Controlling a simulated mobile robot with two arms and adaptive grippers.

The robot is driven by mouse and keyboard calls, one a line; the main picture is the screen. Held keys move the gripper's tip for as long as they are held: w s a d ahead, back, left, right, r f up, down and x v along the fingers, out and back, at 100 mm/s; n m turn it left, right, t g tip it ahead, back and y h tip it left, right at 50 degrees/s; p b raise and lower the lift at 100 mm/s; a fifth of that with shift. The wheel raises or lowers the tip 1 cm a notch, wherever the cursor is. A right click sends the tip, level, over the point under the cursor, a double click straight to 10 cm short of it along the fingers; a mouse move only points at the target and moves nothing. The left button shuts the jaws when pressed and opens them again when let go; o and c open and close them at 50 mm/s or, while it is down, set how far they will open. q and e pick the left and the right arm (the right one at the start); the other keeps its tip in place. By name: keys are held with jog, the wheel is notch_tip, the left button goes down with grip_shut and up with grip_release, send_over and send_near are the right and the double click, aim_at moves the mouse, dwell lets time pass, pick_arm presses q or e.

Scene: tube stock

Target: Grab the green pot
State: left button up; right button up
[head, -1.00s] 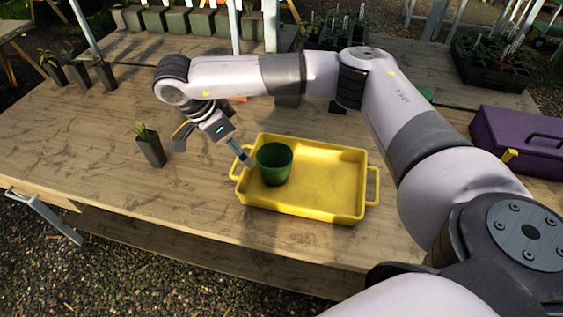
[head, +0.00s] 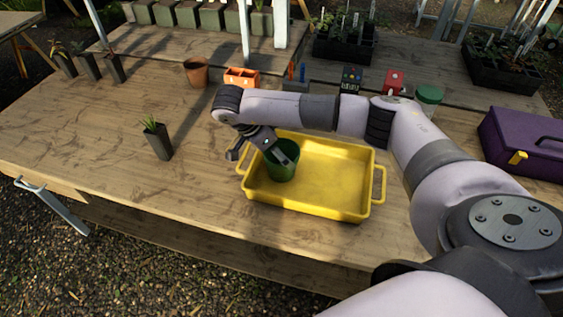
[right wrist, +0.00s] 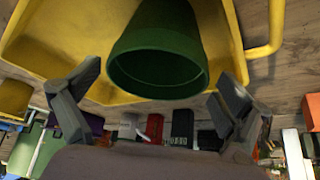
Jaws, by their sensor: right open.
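The green pot (head: 283,171) stands upright in the left part of the yellow tray (head: 335,190), its rim partly hidden by my right gripper (head: 262,152). My right gripper is open. In the head view one finger lies across the pot's upper part and the other shows to the left of the pot. In the right wrist view the green pot (right wrist: 160,55) shows mouth-on, between the two spread fingers and a little beyond their tips. I cannot tell whether a finger touches it. My left gripper is not in view.
A dark planter with a seedling (head: 158,141) stands left of the tray. A purple toolbox (head: 523,140) is at the right. The tabletop in front of the tray is clear.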

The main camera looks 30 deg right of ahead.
jog(key=p+x, duration=0.1)
jog(key=x, duration=0.3)
jog(key=shift+s+d+f, duration=0.2)
jog(key=shift+d, duration=0.1)
jog(key=c, duration=1.1)
